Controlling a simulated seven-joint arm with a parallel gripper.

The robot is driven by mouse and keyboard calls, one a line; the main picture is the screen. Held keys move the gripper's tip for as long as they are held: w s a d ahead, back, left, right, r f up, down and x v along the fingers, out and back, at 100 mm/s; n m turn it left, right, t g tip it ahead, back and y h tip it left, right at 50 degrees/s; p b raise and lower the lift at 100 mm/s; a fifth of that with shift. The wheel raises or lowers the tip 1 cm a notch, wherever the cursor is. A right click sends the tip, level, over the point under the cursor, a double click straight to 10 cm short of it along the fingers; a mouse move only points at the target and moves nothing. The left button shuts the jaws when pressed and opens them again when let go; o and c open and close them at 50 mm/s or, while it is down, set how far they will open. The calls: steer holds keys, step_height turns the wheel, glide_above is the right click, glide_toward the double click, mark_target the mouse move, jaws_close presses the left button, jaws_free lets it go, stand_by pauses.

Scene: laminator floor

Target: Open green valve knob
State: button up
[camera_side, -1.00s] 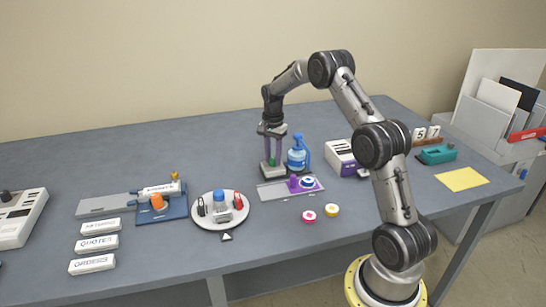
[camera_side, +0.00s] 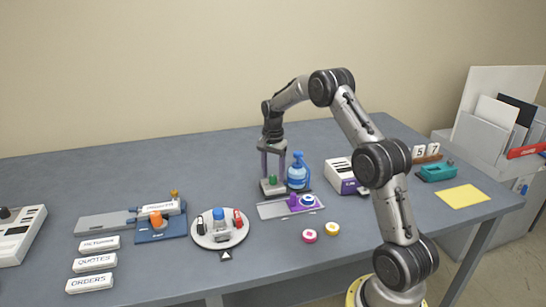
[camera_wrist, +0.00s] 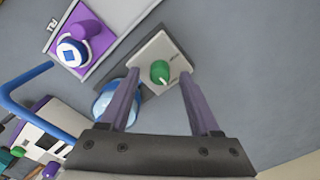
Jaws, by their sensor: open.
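The green valve knob (camera_wrist: 160,71) sits on a pale square plate (camera_wrist: 150,58) on a dark base; a thin dark mark shows on the plate beside it. In the side view the knob (camera_side: 273,180) is small, at the foot of the blue bottle (camera_side: 298,172). My gripper (camera_wrist: 155,95) is open and points down, its two purple fingers apart on either side of the knob in the wrist view. In the side view my gripper (camera_side: 273,172) is over the knob. I cannot tell whether the fingers touch the knob or plate.
The blue bottle stands close beside the knob's base. A grey tray (camera_side: 270,211) with purple parts lies in front. A white and purple box (camera_side: 345,178) is to the right. A round white turntable (camera_side: 203,239) is to the left.

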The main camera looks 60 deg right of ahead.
mark_target(272, 177)
step_height(272, 177, up, 13)
stand_by(0.3)
steer(key=a+r+n+t, duration=0.1)
steer(key=a+r, duration=0.6)
steer(key=r, duration=0.1)
steer(key=s+a+r+n+t, duration=0.1)
steer(key=s+a+r+n, duration=0.1)
steer(key=s+a+r, duration=0.3)
steer(key=s+a+r+n+t, duration=0.1)
steer(key=s+a+r+n, duration=0.15)
steer(key=a, duration=0.55)
steer(key=s+a+f+n+t, duration=0.15)
steer(key=s+a+n, duration=0.45)
steer(key=s, duration=0.6)
steer(key=s+a+f+n+t, duration=0.1)
steer(key=s+a+f+n, duration=0.2)
steer(key=s+f+n, duration=0.3)
step_height(272, 177, down, 4)
steer(key=shift+s+a+r+n, duration=0.2)
steer(key=shift+s+n, duration=0.15)
steer(key=shift+s, duration=0.5)
